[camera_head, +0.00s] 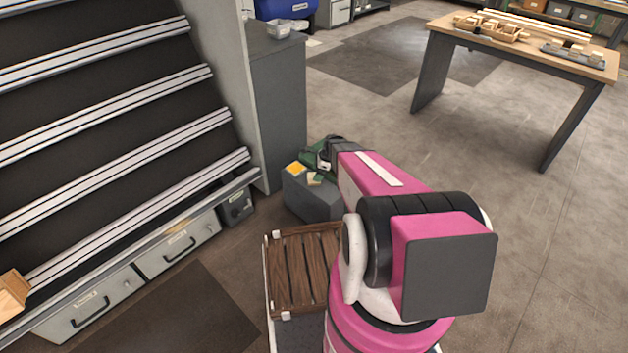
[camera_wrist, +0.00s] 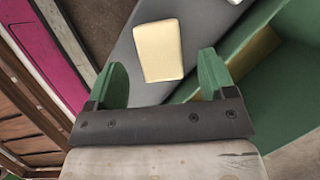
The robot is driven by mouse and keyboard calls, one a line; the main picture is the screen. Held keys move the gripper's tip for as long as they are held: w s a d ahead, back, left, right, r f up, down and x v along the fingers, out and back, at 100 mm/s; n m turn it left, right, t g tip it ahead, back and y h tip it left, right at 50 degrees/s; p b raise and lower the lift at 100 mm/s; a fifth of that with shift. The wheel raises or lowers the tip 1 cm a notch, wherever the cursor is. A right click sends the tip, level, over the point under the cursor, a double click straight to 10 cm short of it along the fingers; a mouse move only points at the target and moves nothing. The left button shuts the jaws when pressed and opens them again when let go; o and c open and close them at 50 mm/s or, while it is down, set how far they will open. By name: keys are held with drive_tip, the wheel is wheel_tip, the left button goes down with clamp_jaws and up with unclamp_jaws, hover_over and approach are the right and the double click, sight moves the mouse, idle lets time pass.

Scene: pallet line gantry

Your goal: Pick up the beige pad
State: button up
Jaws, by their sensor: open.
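The beige pad (camera_wrist: 158,50) is a small, pale, rounded rectangle lying on a grey top (camera_wrist: 201,20) in the wrist view. My gripper (camera_wrist: 162,72) is open, with its two green fingers spread left and right at the pad's near end. The fingers are not closed on the pad, and its height above it is hard to tell. In the head view a small beige pad (camera_head: 315,179) shows on the grey box (camera_head: 312,200), near an orange-yellow pad (camera_head: 295,169). My arm hides part of that area.
A green container (camera_wrist: 296,95) with a tan piece (camera_wrist: 253,56) inside stands right of the grey top. A dark slatted wooden crate (camera_head: 303,268) is close to my arm. A sloped rack (camera_head: 120,130) stands left. A wooden table (camera_head: 530,45) is far right; the floor between is clear.

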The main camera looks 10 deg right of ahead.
drive_tip(key=x, duration=0.5)
drive_tip(key=shift+w+a, duration=0.1)
drive_tip(key=shift+c, duration=0.3)
drive_tip(key=c, duration=1)
drive_tip(key=shift+r, duration=0.1)
